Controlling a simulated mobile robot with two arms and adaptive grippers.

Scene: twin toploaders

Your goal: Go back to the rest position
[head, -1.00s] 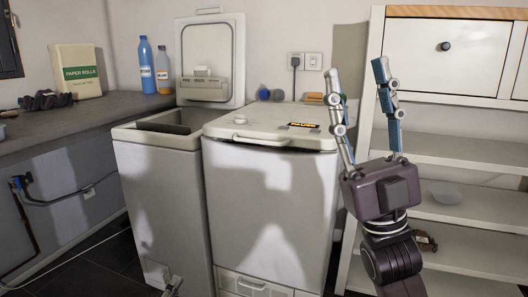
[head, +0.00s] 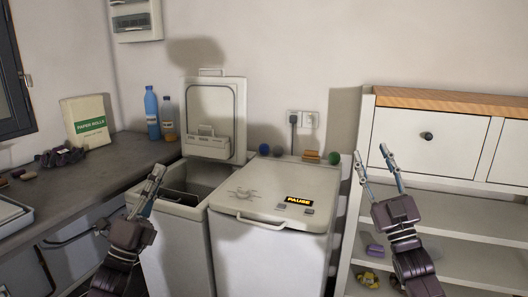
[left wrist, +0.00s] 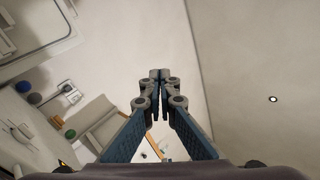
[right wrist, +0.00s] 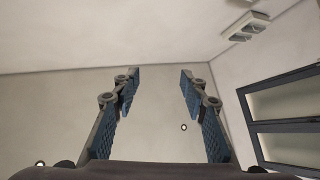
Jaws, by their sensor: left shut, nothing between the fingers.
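My left gripper (head: 154,181) is raised in front of the left toploader (head: 180,221), whose lid (head: 215,100) stands open. In the left wrist view its fingertips (left wrist: 160,75) meet, with nothing between them. My right gripper (head: 388,163) is raised in front of the white shelf unit at the right. In the right wrist view its fingers (right wrist: 160,75) are apart with only wall behind them, so it is open and empty. The right toploader (head: 270,250) has its lid shut, and its display reads PAUSE.
The shelf unit (head: 440,204) at the right holds small items.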

